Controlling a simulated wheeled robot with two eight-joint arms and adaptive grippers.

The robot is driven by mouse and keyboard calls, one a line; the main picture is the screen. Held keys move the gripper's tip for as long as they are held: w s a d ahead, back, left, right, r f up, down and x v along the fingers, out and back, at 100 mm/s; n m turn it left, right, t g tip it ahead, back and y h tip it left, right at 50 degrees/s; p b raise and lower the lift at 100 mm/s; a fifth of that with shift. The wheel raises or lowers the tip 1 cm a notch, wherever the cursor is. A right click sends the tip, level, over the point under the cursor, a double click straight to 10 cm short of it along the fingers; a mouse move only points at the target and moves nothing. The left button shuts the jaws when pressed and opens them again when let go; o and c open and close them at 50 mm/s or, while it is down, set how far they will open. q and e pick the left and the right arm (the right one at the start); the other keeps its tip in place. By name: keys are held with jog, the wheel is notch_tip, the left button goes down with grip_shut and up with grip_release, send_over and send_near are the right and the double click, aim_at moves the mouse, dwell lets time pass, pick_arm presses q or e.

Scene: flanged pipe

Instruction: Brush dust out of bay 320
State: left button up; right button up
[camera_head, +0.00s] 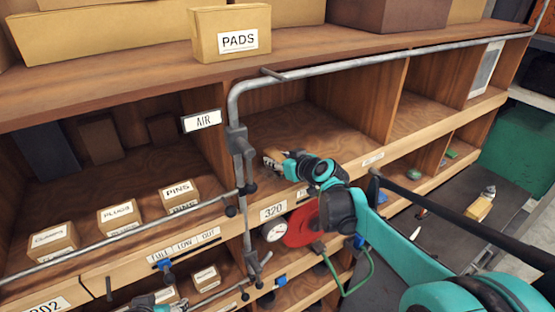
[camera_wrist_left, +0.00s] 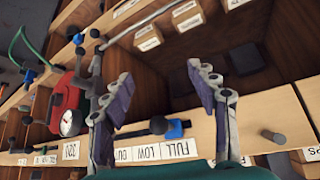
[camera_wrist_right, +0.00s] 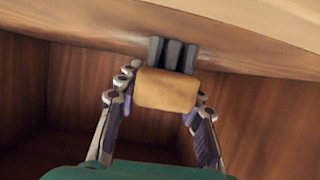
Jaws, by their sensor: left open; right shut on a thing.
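Bay 320 (camera_head: 318,133) is the wooden compartment above the "320" label (camera_head: 273,210) in the head view. My right gripper (camera_head: 274,161) is at the front of this bay. In the right wrist view it (camera_wrist_right: 165,100) is shut on a brush, whose tan block (camera_wrist_right: 167,90) sits between the fingers. The dark bristles (camera_wrist_right: 172,54) point away from the palm, up close to a wooden surface. I cannot make out dust on the bay floor. My left gripper (camera_wrist_left: 165,95) is open and empty in front of the lower shelf edge.
A grey air pipe (camera_head: 237,110) runs down the bay's left edge and along the shelf top. A PADS box (camera_head: 231,33) stands on top.

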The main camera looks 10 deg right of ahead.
aim_at(265, 174)
jog(key=shift+a, duration=0.1)
jog(key=shift+s+a+r, duration=0.1)
jog(key=shift+s+a, duration=0.15)
jog(key=shift+a, duration=0.3)
jog(key=shift+s+a, duration=0.2)
jog(key=shift+a, duration=0.35)
jog(key=shift+s+a, duration=0.25)
jog(key=shift+a, duration=0.6)
jog(key=shift+s+a, duration=0.1)
jog(key=shift+a, duration=0.05)
jog(key=shift+w+d, duration=0.2)
jog(key=shift+d, duration=0.4)
jog(key=shift+w+d, duration=0.2)
jog(key=shift+d, duration=0.4)
